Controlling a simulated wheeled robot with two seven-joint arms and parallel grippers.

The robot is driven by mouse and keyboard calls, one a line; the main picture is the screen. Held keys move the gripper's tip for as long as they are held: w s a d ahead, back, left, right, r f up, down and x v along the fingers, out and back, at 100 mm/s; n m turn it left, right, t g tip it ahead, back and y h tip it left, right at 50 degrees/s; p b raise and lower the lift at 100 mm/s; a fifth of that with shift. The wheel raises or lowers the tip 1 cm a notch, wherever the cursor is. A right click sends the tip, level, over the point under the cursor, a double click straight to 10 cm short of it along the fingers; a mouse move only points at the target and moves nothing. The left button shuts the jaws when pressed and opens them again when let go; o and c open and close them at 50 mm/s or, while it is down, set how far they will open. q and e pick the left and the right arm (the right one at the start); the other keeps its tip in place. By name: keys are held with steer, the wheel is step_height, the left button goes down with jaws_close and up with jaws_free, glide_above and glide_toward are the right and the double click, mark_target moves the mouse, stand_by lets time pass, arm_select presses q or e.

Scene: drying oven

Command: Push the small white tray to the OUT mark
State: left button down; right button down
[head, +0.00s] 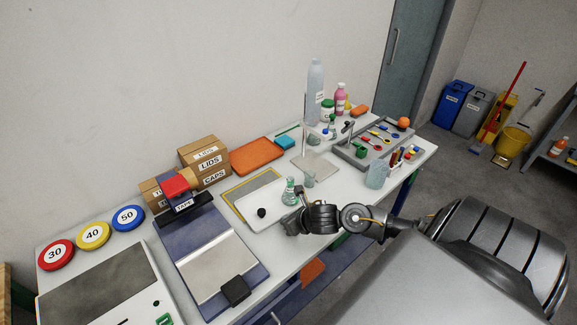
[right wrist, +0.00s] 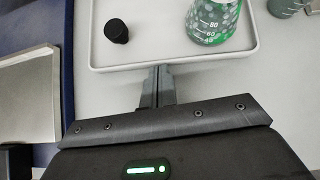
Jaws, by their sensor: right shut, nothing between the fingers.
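The small white tray (head: 243,208) lies on the bench and carries a small black cap (head: 262,212) and a conical flask with green contents (head: 290,192). In the right wrist view the tray (right wrist: 150,57) shows its near rim, with the cap (right wrist: 116,31) and flask (right wrist: 213,20) on it. My right gripper (right wrist: 158,72) is shut and empty, its fingertips at the near rim; I cannot tell whether they touch. A grey panel with a yellow border (head: 257,183) lies just behind the tray. No OUT lettering is readable. My left gripper is not in view.
A blue device with a metal plate (head: 208,262) stands left of the tray. An orange tray (head: 257,155) and cardboard boxes (head: 205,160) are behind. A stand base (head: 316,165) and a beaker (head: 309,180) stand to the right.

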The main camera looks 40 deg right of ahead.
mark_target(268, 204)
steer(key=w+b, duration=0.2)
steer(key=w, duration=0.4)
steer(key=shift+w+f+b, duration=0.1)
steer(key=shift+w+b, duration=0.2)
steer(key=shift+w, duration=0.7)
